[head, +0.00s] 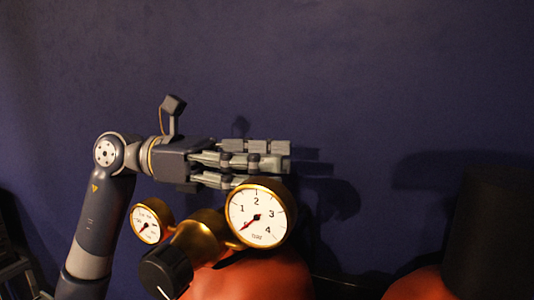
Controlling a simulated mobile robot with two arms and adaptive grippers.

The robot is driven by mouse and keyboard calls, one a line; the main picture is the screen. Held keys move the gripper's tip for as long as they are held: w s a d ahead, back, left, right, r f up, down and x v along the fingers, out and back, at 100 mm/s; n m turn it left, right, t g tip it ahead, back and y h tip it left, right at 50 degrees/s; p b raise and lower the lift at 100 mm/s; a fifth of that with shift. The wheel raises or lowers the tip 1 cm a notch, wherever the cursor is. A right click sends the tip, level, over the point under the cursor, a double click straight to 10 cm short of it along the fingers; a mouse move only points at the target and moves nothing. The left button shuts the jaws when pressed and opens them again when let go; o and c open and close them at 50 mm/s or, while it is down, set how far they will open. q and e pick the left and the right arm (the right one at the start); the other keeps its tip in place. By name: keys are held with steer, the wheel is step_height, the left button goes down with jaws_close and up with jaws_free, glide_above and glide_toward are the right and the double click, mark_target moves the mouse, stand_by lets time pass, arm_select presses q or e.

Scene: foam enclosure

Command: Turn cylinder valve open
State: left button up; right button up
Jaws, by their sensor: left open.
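A red-orange gas cylinder (255,280) stands at the bottom centre, with only its top in view. On it sits a brass regulator body (203,232) with a large gauge (257,216) on the right and a small gauge (146,225) on the left. A black knob (165,272) faces me at the lower left of the regulator. My left gripper (278,160) reaches in from the left, its fingers pointing right, just above and behind the large gauge. It is open, and I see nothing held in it. The cylinder's valve handle is not clearly visible. My right gripper is not in view.
A second red-orange cylinder (420,285) stands at the lower right, next to a dark cylindrical shape (490,232). A dark blue wall (400,80) is behind everything. The space above my gripper is clear.

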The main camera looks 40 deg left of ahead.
arm_select(q)
steer(key=c, duration=0.8)
steer(key=shift+w+d, duration=0.1)
steer(key=shift+d, duration=0.05)
steer(key=shift+c, duration=1.1)
